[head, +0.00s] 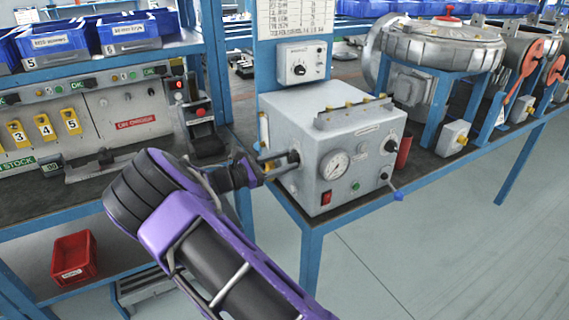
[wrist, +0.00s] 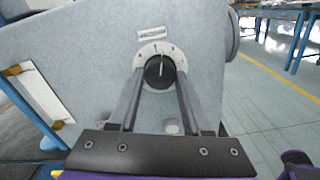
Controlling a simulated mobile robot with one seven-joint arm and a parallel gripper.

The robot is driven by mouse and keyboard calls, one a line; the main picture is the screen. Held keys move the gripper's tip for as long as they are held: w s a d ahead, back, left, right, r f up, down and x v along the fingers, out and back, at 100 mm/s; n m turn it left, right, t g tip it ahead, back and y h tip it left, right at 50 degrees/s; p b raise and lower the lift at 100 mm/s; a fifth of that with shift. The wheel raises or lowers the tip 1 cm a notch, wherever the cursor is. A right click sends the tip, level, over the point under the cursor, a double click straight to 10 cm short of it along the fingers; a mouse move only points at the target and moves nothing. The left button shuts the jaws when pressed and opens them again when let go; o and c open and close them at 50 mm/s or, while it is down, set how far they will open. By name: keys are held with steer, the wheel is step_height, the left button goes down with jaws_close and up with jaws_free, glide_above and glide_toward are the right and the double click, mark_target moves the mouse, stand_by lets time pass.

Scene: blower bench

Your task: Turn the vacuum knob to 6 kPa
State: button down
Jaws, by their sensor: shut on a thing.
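The vacuum knob is a black round knob (wrist: 160,72) with a white pointer line, set in a pale scale ring on the side of the grey box. In the wrist view its pointer stands about upright; the scale numbers are too small to read. In the head view the grey box (head: 312,128) stands on the bench, with a round gauge (head: 334,165) on its front whose reading I cannot make out. My gripper (wrist: 160,88) is shut on the knob, one finger on each side. In the head view my gripper (head: 278,164) reaches the box's left side and partly hides the knob.
A red switch (head: 326,198), a black knob (head: 390,146) and a blue-tipped lever (head: 397,194) are on the box's front. A control unit with a dial (head: 301,66) is mounted behind. Blue bins (head: 50,42) stand at upper left. The floor at right is clear.

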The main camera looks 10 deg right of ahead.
steer(key=shift+m+b, duration=0.8)
steer(key=shift+m, duration=1.5)
steer(key=shift+c, duration=1.8)
jaws_free()
steer(key=p+v, duration=0.1)
steer(key=v, duration=1.6)
steer(key=shift+a, duration=0.2)
steer(key=shift+r, duration=0.1)
